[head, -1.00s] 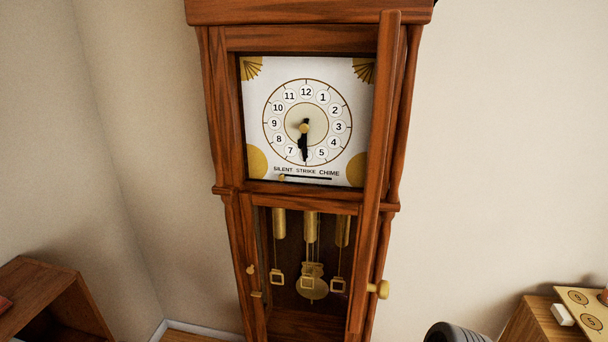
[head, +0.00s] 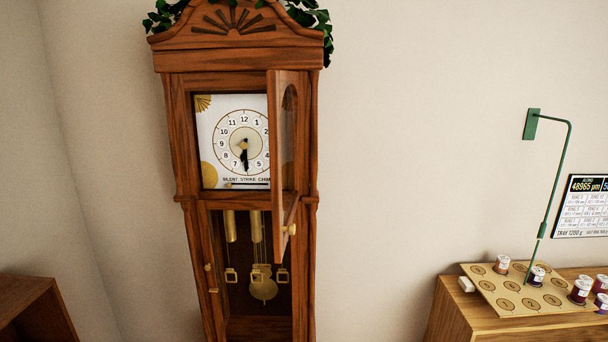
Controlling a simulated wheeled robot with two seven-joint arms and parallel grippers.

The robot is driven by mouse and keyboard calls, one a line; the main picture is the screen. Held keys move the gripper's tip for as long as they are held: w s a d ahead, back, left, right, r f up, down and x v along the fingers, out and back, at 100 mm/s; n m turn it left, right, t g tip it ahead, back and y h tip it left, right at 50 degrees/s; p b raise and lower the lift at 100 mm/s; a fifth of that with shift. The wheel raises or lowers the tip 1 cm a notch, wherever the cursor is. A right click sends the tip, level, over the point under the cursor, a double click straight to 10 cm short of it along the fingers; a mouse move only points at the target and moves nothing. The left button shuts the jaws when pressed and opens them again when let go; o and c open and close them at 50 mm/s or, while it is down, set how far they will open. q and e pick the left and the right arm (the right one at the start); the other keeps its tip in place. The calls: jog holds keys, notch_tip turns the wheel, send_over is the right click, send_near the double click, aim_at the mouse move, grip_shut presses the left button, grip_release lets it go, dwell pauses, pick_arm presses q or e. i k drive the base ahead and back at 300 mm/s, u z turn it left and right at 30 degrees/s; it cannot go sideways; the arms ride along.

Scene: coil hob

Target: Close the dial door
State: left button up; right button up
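The dial door (head: 274,165) of the tall wooden clock (head: 187,150) stands open. It sticks out toward me from the right side of the dial and shows nearly edge-on, with its arched glazed opening at a steep slant. A brass knob (head: 290,229) is low on the door. The white dial (head: 240,150) is bare on the left; the door hides its right part. Neither of my grippers is in view.
Below the dial, the clock case shows brass weights and a pendulum (head: 263,288). A wooden cabinet (head: 35,310) is at lower left. At right, a wooden cabinet (head: 455,320) bears a tan board (head: 490,290) with several small spools; a green bracket (head: 531,125) is above. The wall between is bare.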

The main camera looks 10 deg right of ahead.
aim_at(277, 81)
jog(key=u, duration=0.65)
jog(key=k, duration=0.1)
jog(key=z, duration=1.55)
jog(key=i, duration=1.25)
jog(key=u, duration=1.95)
jog(key=k, duration=0.75)
jog(key=z, duration=0.85)
jog(key=i, duration=0.5)
jog(key=z, duration=0.05)
